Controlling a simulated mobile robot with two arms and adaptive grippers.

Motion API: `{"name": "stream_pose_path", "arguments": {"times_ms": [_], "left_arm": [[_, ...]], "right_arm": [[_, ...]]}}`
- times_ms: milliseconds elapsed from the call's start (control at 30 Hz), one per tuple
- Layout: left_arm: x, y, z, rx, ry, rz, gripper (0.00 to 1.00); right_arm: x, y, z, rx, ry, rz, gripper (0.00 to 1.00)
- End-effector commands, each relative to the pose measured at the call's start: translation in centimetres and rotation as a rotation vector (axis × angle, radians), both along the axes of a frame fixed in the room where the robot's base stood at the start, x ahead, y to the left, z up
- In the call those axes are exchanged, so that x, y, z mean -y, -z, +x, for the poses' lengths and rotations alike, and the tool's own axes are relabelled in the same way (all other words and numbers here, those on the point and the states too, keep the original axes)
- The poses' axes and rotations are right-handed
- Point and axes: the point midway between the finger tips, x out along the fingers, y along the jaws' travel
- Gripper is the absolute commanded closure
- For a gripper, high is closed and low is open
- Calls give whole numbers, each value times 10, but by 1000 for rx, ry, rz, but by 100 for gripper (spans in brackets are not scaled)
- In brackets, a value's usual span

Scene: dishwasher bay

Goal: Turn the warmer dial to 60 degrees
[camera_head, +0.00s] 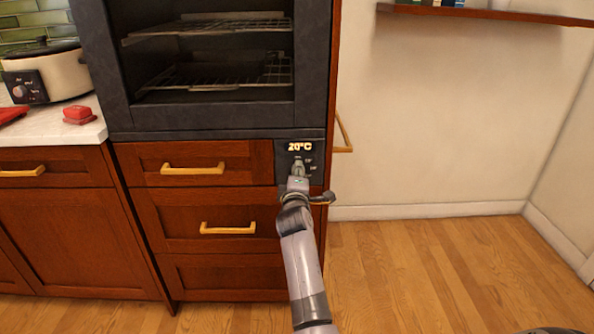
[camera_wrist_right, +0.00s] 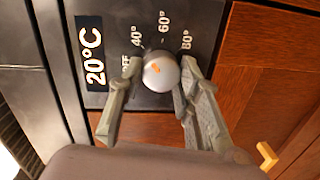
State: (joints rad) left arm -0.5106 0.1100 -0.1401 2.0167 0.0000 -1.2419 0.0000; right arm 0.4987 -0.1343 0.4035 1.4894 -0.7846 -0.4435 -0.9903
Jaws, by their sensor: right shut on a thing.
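The warmer's control panel (camera_head: 313,180) is below the oven-like compartment, and its display (camera_head: 300,147) reads 20°C. In the right wrist view the display (camera_wrist_right: 91,54) also reads 20°C. The round pale dial (camera_wrist_right: 165,76) has a small orange mark; exactly where it points is hard to tell. OFF, 40°, 60° and 80° are printed around the dial. My right gripper (camera_wrist_right: 158,76) is shut on the dial, one finger on each side. In the head view my right gripper (camera_head: 298,172) largely hides the dial. My left gripper is not in view.
The open warmer cavity (camera_head: 215,60) with wire racks is above the panel. Drawers with yellow handles (camera_head: 194,170) are left of it, and another handle (camera_head: 343,135) sticks out on the right. A counter (camera_head: 65,135) holds a cooker (camera_head: 62,75).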

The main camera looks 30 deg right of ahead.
Motion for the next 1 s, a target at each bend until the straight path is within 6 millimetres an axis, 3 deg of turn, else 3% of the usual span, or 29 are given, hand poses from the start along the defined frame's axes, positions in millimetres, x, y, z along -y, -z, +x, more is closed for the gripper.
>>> {"name": "stream_pose_path", "arguments": {"times_ms": [500, 1000], "left_arm": [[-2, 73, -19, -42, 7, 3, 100], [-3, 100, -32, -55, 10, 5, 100]], "right_arm": [[1, -2, -1, 233, 1, 383, 96], [2, -1, -1, 330, 0, 542, 96]]}}
